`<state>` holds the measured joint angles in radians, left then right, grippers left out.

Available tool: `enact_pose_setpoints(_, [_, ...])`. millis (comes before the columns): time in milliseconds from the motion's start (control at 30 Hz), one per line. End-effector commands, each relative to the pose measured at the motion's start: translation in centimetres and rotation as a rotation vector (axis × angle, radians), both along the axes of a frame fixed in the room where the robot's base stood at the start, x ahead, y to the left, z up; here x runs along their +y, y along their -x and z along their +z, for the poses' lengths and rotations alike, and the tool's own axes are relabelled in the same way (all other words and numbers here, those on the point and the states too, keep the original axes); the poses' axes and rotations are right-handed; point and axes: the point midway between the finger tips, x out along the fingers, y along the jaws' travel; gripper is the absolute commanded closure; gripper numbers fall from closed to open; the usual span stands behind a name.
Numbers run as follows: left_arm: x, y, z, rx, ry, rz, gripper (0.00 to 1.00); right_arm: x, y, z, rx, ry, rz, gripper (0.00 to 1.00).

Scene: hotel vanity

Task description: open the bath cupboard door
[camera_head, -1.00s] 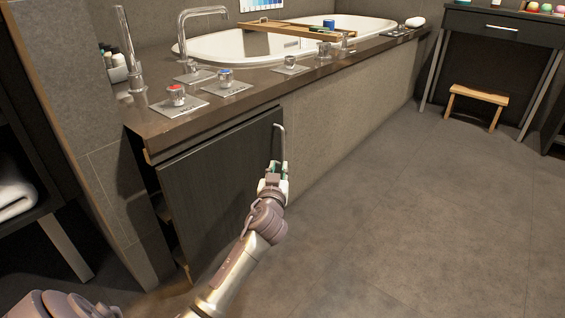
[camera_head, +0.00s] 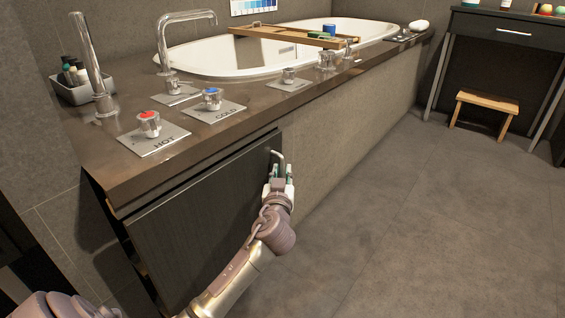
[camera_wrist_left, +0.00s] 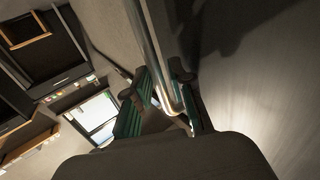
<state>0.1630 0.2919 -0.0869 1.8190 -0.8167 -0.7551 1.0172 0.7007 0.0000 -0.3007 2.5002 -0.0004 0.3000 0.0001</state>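The dark bath cupboard door (camera_head: 205,225) is set in the front of the tub surround and looks shut, its front in line with the panel. Its slim metal bar handle (camera_head: 279,156) is upright near the door's right edge. My left gripper (camera_head: 279,172) is at the handle's lower part, fingers apart with the bar between them. In the left wrist view, the green-padded fingers (camera_wrist_left: 162,95) stand on either side of the handle (camera_wrist_left: 150,40), and I see no clear grip on it. My right gripper is not in view.
Above the door is a brown counter (camera_head: 115,165) with a hot tap knob (camera_head: 149,123), a cold tap knob (camera_head: 212,98) and a spout. A white tub (camera_head: 220,60) lies behind. Floor to the right (camera_head: 400,230) is clear up to a small wooden stool (camera_head: 486,103).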

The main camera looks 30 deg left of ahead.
Motion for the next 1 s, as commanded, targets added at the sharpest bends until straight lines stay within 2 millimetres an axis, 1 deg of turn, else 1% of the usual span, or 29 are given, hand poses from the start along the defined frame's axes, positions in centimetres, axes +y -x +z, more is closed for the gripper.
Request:
enact_pose_setpoints(367, [-0.11,0.12,-0.04,0.001,0.0,0.001,0.77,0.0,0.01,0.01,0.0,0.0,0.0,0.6])
enact_pose_setpoints(433, [-0.11,0.12,-0.04,0.001,0.0,0.001,0.86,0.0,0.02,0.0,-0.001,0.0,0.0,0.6])
enact_pose_setpoints(500, [-0.11,0.11,-0.04,0.001,0.0,0.001,0.97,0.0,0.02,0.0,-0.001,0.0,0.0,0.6])
enact_pose_setpoints(533, [-0.11,0.11,-0.04,0.001,0.0,0.001,1.0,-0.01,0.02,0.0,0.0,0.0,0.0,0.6])
enact_pose_setpoints(867, [-0.11,0.1,-0.04,0.001,0.0,0.001,1.0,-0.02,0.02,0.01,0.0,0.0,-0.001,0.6])
enact_pose_setpoints(1000, [-0.46,-0.05,-0.01,0.001,0.0,-0.008,1.0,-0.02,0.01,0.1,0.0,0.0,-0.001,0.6])
